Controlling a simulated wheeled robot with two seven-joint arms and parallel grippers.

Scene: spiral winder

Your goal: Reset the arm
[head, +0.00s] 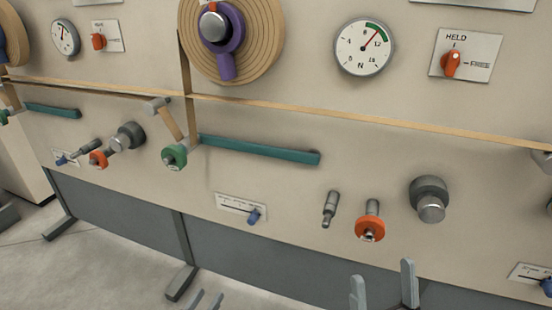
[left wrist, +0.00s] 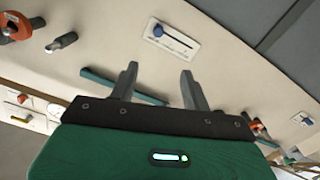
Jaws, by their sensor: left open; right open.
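A long teal arm (head: 260,150) sticks out from the beige panel, tilted slightly down to the right. Near its left end are a green round knob (head: 174,157) and a tan link with a grey roller (head: 156,104). The teal arm also shows in the left wrist view (left wrist: 100,81), behind my left fingers and partly hidden by one. My left gripper (left wrist: 159,69) is open and empty; in the head view only its fingertips (head: 208,296) show, low and well below the arm. My right gripper (head: 382,271) is open and empty at the bottom, in front of the panel's lower edge.
A wound spool (head: 265,45) with a purple crank and a tan strip (head: 350,118) lie above the arm. A gauge (head: 364,46), HELD/FREE switch (head: 452,65), slider plate (head: 238,203), orange-collared peg (head: 370,228) and grey knob (head: 429,190) surround it. Similar stations continue left and right.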

